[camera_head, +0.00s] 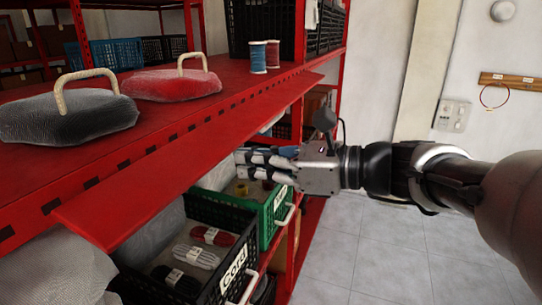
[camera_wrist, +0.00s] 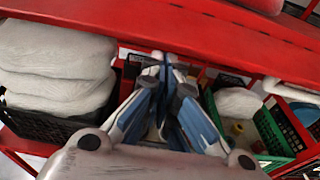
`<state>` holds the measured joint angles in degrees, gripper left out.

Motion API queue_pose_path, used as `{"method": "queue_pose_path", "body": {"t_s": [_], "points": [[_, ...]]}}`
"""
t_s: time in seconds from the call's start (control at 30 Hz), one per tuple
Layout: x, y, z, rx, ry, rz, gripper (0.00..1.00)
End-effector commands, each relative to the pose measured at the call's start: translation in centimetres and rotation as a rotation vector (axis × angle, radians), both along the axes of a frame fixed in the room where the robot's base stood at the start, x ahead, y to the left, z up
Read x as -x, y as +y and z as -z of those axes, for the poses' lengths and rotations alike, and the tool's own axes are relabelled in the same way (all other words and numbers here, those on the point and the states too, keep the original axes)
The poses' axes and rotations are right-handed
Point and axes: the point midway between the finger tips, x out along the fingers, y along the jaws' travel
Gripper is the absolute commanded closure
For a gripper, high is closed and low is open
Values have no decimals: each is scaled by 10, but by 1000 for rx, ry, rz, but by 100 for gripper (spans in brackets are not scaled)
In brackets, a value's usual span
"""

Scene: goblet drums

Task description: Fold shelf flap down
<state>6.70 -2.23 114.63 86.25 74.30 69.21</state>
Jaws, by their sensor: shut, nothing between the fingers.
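The red shelf flap (camera_head: 150,195) runs along the front edge of the red shelf (camera_head: 150,125) and sticks outward as a long panel. It also shows as a red band across the upper part of the wrist view (camera_wrist: 230,50). My gripper (camera_head: 238,164) is shut and empty, pointing left, close to the flap's outer edge and lower than it in the head view. In the wrist view my fingertips (camera_wrist: 165,58) meet near the flap's lower edge; I cannot tell whether they touch it.
On the shelf lie a dark covered bundle (camera_head: 65,115), a red one (camera_head: 170,86) and two thread spools (camera_head: 265,57). Below stand a black crate (camera_head: 165,225) labelled Cord and a green crate (camera_head: 265,222). Open tiled floor (camera_head: 380,255) is at right.

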Motion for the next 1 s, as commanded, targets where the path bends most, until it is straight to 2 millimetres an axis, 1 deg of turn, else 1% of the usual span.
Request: {"method": "queue_pose_path", "body": {"t_s": [0.17,0.3,0.7,0.87,1.0], "points": [[0,-1,-7,20,8,1,100],[1,-2,-16,68,25,-1,100],[3,-7,-35,200,73,0,100],[3,-8,-41,210,76,1,100],[3,-8,-41,209,76,1,100]]}}
